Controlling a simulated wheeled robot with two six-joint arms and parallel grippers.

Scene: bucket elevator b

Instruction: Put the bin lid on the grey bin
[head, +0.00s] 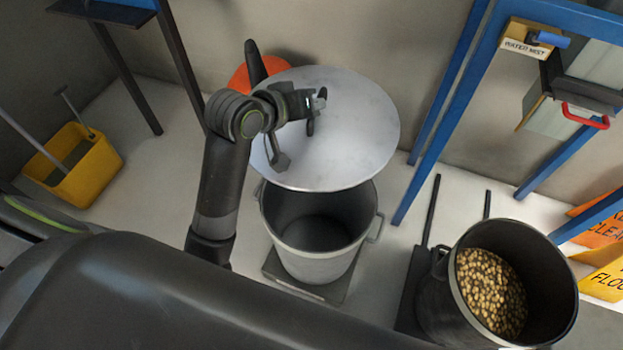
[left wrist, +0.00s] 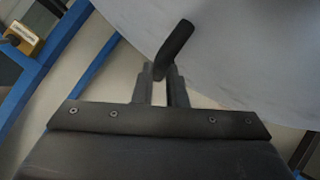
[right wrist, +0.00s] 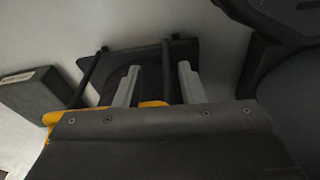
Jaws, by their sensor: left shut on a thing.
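The bin lid (head: 355,130) is a round, light grey metal disc. It is held up over the back part of the grey bin (head: 310,262) in the head view, and the bin's dark open mouth shows in front of it. My left gripper (head: 318,108) is shut on the lid's dark handle, which also shows between the fingers in the left wrist view (left wrist: 175,50). The lid's grey underside or face fills the upper right there. My right gripper (right wrist: 155,82) is open and empty in the right wrist view, and it is not visible in the head view.
A dark bin with yellowish lumps (head: 490,290) stands at the right. A yellow mop bucket (head: 75,165) stands at the left, and an orange object (head: 243,78) is partly hidden behind the lid. The grey bin stands on a dark base (head: 340,285).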

